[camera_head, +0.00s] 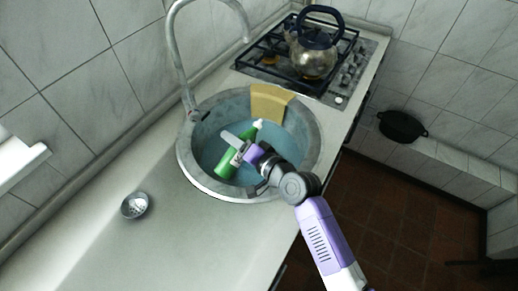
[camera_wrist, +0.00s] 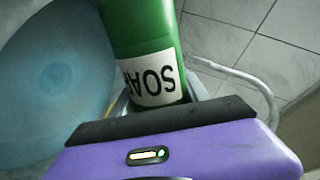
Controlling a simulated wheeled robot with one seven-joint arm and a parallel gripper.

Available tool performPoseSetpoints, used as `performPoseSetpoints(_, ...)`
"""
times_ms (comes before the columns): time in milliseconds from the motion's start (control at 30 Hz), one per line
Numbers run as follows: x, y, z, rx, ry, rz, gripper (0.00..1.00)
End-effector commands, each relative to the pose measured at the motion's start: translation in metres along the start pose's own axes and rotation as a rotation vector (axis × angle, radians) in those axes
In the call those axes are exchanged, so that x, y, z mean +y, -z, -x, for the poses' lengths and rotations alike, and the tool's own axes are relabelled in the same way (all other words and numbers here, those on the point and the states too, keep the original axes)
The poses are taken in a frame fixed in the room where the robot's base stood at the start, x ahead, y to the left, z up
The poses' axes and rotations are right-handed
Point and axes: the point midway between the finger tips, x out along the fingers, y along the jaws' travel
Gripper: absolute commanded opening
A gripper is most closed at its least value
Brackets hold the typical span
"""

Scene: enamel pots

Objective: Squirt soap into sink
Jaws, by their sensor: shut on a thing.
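A green soap bottle (camera_head: 226,165) with a white label and a pale nozzle is held over the round sink. It is tilted in the head view, with its nozzle toward the upper right and its green base at the lower left. My gripper (camera_head: 240,151) is shut on it. In the wrist view the bottle (camera_wrist: 140,30) stands between the fingers, its SOAP label upside down and its top end out of frame. The sink (camera_head: 187,165) has a grey rim and a bluish basin below the bottle; the basin also shows in the wrist view (camera_wrist: 40,100). No soap stream is visible.
A tall curved faucet (camera_head: 177,55) rises at the sink's back left. A yellow sponge (camera_head: 269,103) sits at the sink's far edge. A kettle (camera_head: 313,55) stands on the stove (camera_head: 270,72) beyond. A small metal strainer (camera_head: 134,206) lies on the otherwise clear counter (camera_head: 190,240).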

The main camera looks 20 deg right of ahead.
Motion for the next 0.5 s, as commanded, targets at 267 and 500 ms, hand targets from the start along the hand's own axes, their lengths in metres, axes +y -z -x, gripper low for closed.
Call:
performPoseSetpoints(267, 0.0003, -0.0006, -0.0005, -0.003, 0.001, -0.013, 0.00)
performPoseSetpoints(500, 0.0013, -0.0017, -0.0007, -0.006, 0.001, -0.025, 0.00)
